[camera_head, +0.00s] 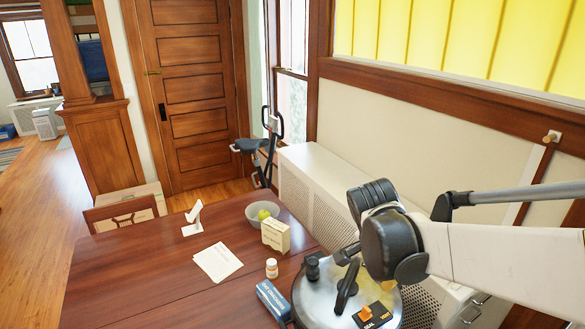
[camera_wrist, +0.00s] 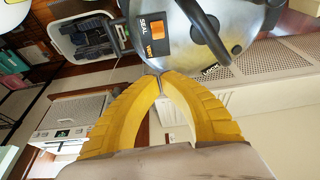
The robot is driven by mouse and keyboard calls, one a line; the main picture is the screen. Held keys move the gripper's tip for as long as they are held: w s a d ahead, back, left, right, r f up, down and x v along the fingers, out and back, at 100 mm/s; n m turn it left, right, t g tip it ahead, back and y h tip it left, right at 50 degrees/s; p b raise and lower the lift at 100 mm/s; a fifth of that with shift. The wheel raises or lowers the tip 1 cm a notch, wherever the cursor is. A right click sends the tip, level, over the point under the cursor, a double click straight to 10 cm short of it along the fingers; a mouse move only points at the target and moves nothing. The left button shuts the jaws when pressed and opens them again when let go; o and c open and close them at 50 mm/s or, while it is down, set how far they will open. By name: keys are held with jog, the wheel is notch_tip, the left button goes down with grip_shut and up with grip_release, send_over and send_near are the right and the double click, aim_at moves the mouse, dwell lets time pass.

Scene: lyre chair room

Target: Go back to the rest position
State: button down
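My gripper (camera_wrist: 160,77) shows in the wrist view with two yellow curved fingers. Their tips meet, and I see nothing held between them. A silver pressure cooker (camera_head: 312,298) with black handles and an orange-marked label stands on the table's right end, partly behind my arm. In the wrist view the cooker (camera_wrist: 215,62) fills the upper middle, just beyond my fingertips in the picture. I cannot tell whether they touch it.
The wooden table (camera_head: 130,270) carries a bowl (camera_head: 268,222) with a green fruit, a tan box (camera_head: 275,236), a white bottle (camera_head: 271,268), a blue box (camera_head: 272,301), papers (camera_head: 217,262) and a white stand (camera_head: 193,220). A radiator cover (camera_head: 310,185) lines the wall. Open floor (camera_head: 30,240) lies left.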

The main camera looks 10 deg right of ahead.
jog(key=s+a+f+n+t+y+b, duration=0.3)
jog(key=s+a+f+n+t+b, duration=0.2)
jog(key=n+b, duration=0.8)
jog(key=shift+s+a+f+n+t+b, duration=0.3)
jog(key=shift+s+a+f, duration=1.35)
jog(key=shift+s+f, duration=0.45)
jog(key=shift+s+r, duration=0.15)
